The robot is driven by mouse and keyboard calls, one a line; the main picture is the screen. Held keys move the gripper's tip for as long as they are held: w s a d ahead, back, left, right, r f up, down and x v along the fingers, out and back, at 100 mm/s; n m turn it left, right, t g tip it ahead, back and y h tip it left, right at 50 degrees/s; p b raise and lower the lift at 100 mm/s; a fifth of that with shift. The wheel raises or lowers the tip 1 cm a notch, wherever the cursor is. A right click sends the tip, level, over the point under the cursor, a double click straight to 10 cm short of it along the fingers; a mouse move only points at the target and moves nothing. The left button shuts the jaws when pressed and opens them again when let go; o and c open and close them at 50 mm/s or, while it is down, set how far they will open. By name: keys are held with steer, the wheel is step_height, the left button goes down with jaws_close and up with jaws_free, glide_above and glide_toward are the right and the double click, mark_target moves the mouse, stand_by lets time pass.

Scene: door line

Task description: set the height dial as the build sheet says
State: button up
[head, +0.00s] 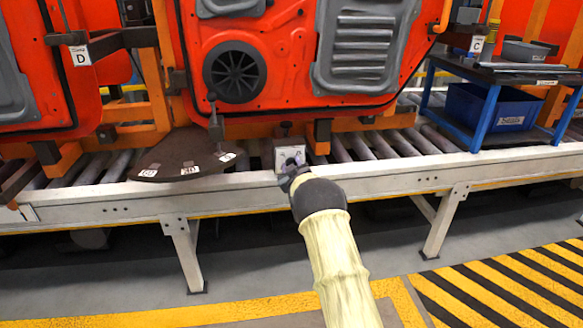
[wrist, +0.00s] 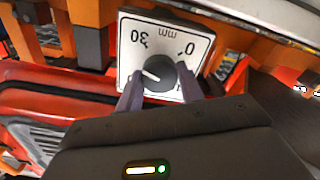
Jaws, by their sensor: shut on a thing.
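The height dial is a pale plate (head: 289,153) on the conveyor's near rail, below the orange door carrier. In the wrist view its white plate (wrist: 201,38) appears upside down, with "30" at left, "mm" at top and a partly readable number at right. Its round dark knob (wrist: 167,82) has a white pointer mark aimed left and slightly up in that picture. My gripper (wrist: 160,84) has a finger on each side of the knob and is shut on it. In the head view my gripper (head: 290,173) hides the plate's lower part. I see no readable build sheet.
A dark fan-shaped plate (head: 175,160) with small number labels lies left of the dial. Red doors (head: 285,40) hang behind, with cards D (head: 81,55) and C (head: 477,43). A blue-framed cart (head: 484,116) with a blue bin (head: 492,107) stands right. Striped floor is at lower right.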

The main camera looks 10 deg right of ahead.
steer(key=m, duration=0.5)
steer(key=shift+d+b, duration=0.1)
steer(key=shift+b, duration=0.2)
steer(key=shift+f, duration=0.1)
steer(key=o, duration=1)
steer(key=shift+s, duration=0.15)
steer(key=s+p, duration=0.2)
steer(key=s, duration=1.5)
steer(key=shift+p, duration=0.35)
